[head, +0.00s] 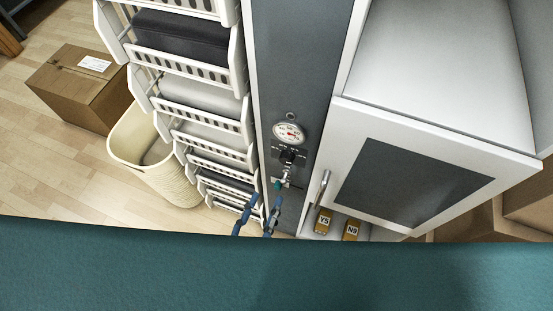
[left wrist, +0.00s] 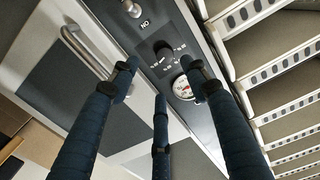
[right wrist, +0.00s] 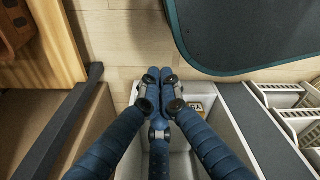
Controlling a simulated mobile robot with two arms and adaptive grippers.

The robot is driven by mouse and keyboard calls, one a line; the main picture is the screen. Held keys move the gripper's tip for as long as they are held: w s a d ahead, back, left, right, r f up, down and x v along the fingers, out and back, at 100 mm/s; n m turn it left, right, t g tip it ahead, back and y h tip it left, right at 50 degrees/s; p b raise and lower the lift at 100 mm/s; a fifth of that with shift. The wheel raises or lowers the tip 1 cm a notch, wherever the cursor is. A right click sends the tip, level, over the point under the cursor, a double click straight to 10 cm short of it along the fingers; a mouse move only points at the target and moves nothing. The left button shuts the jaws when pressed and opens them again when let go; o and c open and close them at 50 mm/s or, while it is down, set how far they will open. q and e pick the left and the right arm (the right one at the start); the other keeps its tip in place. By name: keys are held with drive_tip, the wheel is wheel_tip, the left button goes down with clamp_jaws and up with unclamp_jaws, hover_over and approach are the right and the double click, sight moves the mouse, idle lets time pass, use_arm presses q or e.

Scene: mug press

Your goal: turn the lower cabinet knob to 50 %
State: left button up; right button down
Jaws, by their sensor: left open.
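A black knob (head: 287,156) sits on a dark grey upright panel (head: 310,60), just below a round white gauge (head: 289,133) with a red mark. In the left wrist view the knob (left wrist: 163,57) has white scale marks around it; its exact setting is too small to read. My left gripper (head: 257,215) is open, its blue fingers in front of the panel and below the knob. In the left wrist view its fingertips (left wrist: 160,80) spread to both sides of the knob, apart from it. My right gripper (right wrist: 160,76) is shut and empty, its fingertips together.
White slatted racks (head: 205,118) stand left of the panel. A white cabinet door (head: 450,215) with a metal handle (head: 322,187) is at right. Labelled boxes (head: 324,221) stand below it. A cream basket (head: 150,165) and a carton (head: 80,85) are on the floor.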

sight(285, 163)
use_arm(q)
drive_tip(key=x, duration=0.3)
drive_tip(key=p+x, duration=0.1)
drive_tip(key=x, duration=0.2)
drive_tip(key=r+p+x, duration=0.1)
drive_tip(key=x, duration=0.2)
drive_tip(key=shift+w, duration=0.4)
drive_tip(key=shift+w+d, duration=0.1)
drive_tip(key=shift+w, duration=0.3)
use_arm(e)
drive_tip(key=shift+s+a+r, duration=0.3)
drive_tip(key=shift+s+r, duration=0.2)
drive_tip(key=shift+s+a+r, duration=0.25)
drive_tip(key=shift+s+r, duration=0.2)
drive_tip(key=shift+s, duration=0.05)
drive_tip(key=shift+s, duration=0.1)
use_arm(q)
drive_tip(key=shift+f, duration=0.1)
drive_tip(key=c, duration=1.2)
use_arm(e)
drive_tip(key=shift+s+a, duration=0.1)
drive_tip(key=shift+s, duration=0.2)
